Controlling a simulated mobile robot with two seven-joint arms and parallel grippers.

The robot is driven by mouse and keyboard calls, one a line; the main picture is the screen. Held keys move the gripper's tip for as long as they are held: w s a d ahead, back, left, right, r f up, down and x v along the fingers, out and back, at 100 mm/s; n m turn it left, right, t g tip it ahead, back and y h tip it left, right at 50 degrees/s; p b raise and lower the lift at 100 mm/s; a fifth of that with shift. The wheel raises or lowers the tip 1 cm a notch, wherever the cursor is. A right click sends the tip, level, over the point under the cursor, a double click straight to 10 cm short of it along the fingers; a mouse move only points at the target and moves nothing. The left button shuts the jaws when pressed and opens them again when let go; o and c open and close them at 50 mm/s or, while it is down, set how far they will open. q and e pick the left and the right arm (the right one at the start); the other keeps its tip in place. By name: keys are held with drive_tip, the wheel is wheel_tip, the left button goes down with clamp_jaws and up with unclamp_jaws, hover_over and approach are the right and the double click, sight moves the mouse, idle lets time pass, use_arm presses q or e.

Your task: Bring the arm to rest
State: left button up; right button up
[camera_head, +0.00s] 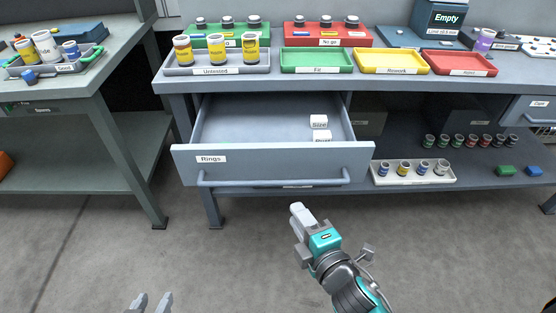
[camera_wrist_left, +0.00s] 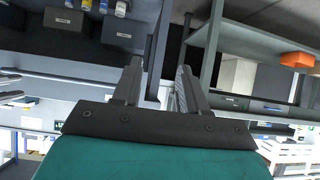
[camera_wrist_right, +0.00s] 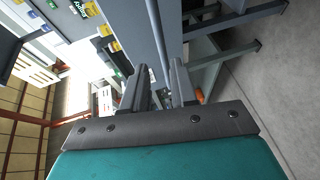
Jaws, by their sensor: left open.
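My left gripper (camera_head: 151,302) shows only as two fingertips at the bottom edge of the head view. Its fingers stand apart and empty in the left wrist view (camera_wrist_left: 160,85). My right gripper (camera_head: 299,216) is in front of and below the drawer, apart from its handle (camera_head: 275,182). In the right wrist view (camera_wrist_right: 160,85) its fingers are apart with nothing held between them. The drawer (camera_head: 270,158) labelled Rings is pulled open. Two white labelled blocks (camera_head: 319,122) lie inside; a bit of green shows behind its front.
The workbench (camera_head: 300,87) carries grey, green, yellow and red trays. A lower shelf (camera_head: 480,180) holds a white tray (camera_head: 413,181) of small cylinders. Another table (camera_head: 60,95) stands at the left. The floor (camera_head: 230,255) around my grippers is clear.

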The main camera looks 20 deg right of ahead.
use_arm(q)
drive_tip(key=shift+r, duration=0.1)
drive_tip(key=a+r+p, duration=0.1)
drive_tip(key=p, duration=0.1)
drive_tip(key=a+r+p, duration=0.1)
drive_tip(key=r+p, duration=0.1)
drive_tip(key=p, duration=0.1)
drive_tip(key=shift+s+y, duration=0.4)
use_arm(e)
drive_tip(key=s+d+f+m+g, duration=0.2)
drive_tip(key=s+m+g, duration=0.3)
drive_tip(key=m, duration=1)
drive_tip(key=shift+s+f+m, duration=0.4)
drive_tip(key=shift+s+f, duration=0.15)
drive_tip(key=shift+s, duration=0.55)
use_arm(q)
drive_tip(key=shift+s+d+f, duration=0.1)
drive_tip(key=shift+d, duration=0.1)
drive_tip(key=shift+d, duration=0.1)
use_arm(e)
drive_tip(key=shift+w+r, duration=0.1)
